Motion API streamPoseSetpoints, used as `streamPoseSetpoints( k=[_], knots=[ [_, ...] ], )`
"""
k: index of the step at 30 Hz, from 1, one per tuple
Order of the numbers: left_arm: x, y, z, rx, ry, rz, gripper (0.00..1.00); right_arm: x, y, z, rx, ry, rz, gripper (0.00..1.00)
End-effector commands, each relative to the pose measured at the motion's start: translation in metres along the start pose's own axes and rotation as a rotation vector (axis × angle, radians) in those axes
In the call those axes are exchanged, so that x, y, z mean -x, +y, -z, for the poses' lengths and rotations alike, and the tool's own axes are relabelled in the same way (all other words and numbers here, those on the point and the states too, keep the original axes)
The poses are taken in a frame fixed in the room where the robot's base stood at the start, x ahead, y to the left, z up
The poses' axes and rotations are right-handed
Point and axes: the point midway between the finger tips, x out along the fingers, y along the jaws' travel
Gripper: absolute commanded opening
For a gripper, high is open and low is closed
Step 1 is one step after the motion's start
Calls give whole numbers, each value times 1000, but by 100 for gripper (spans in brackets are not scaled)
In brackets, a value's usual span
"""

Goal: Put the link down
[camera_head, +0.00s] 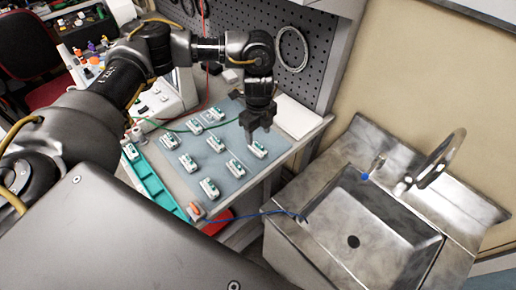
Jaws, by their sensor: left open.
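Several small white-and-green links lie spread on a blue-grey mat (222,172) on the table. My left gripper (257,133) points down over the right part of the mat, with its jaws open. One link (259,150) is right under or beside its fingertips; I cannot tell whether they touch. Other links include one near the mat's front (209,188) and one in the middle (216,144). My right gripper is not in view.
A green tray (150,178) stands along the table's left edge, with an orange item (196,210) near its front end. A white device (165,98) stands behind. A metal sink (370,222) is to the right. A pegboard (285,48) rises at the back.

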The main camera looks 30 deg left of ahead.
Motion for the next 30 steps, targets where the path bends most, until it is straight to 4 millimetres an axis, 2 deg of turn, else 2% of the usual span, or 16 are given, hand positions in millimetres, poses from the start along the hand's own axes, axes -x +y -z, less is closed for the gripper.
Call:
streamPoseSetpoints(
  k=[4,11,21,30],
  knots=[
    [-16,1,0,2,1,-1,56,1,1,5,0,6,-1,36],
    [-22,2,-1,5,0,-1,56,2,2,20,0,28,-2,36],
    [-65,0,1,7,1,-1,56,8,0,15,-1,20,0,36],
    [-70,-1,0,5,-1,1,56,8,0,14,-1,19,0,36]
  ],
)
